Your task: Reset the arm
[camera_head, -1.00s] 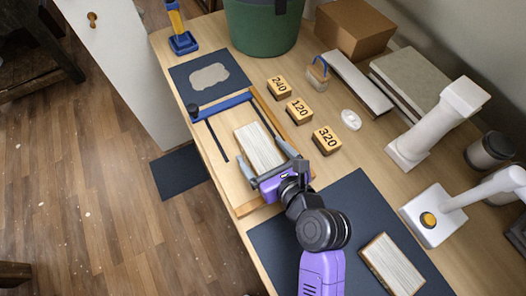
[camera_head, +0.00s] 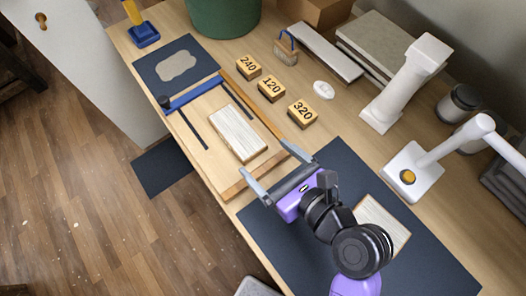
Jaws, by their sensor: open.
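My gripper (camera_head: 275,170) is open, with its two grey fingers spread wide apart and nothing between them. It hangs over the near end of a wooden clamping board (camera_head: 205,130) with blue bars. A whitish wood block (camera_head: 236,134) lies on that board, just beyond the fingertips and apart from them. My purple and black arm reaches in from the lower right. It partly covers a dark mat (camera_head: 420,262) and a second whitish panel (camera_head: 384,222) on the mat.
Three blocks marked 240 (camera_head: 248,66), 120 (camera_head: 271,88) and 320 (camera_head: 302,114) stand behind the board. A green bucket (camera_head: 222,15) is at the back. A white lamp (camera_head: 412,172) and a pale pillar (camera_head: 405,85) stand to the right. A small white oval (camera_head: 324,90) lies near the blocks.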

